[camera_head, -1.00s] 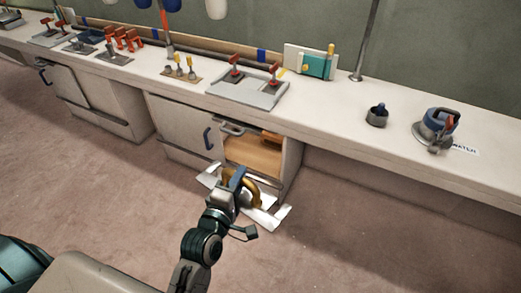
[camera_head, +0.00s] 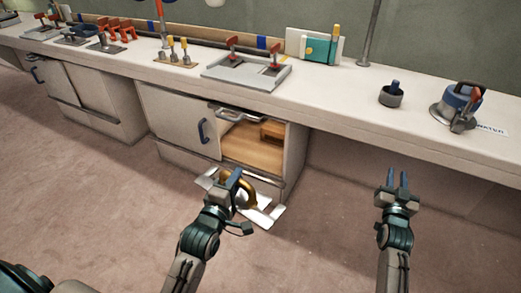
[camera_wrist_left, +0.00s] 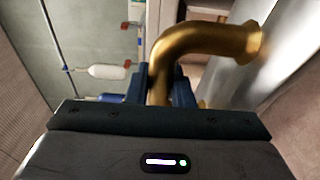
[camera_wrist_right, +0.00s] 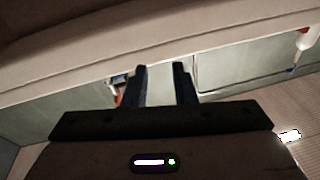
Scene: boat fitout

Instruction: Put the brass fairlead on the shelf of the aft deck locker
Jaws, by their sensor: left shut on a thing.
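The brass fairlead (camera_wrist_left: 205,42), a bent gold-coloured pipe with a flared end, is held in my left gripper (camera_head: 230,177), whose blue fingers close around its near leg in the left wrist view. In the head view the fairlead (camera_head: 250,192) is low in front of the open locker, partly hidden by the gripper. The locker (camera_head: 297,150) shows a light wooden shelf (camera_head: 250,150) inside, with a brown wooden block (camera_head: 272,132) toward its back right. My right gripper (camera_head: 397,183) is open and empty, to the right of the locker.
A blue-handled door (camera_head: 175,122) is left of the opening. Floor at right is clear.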

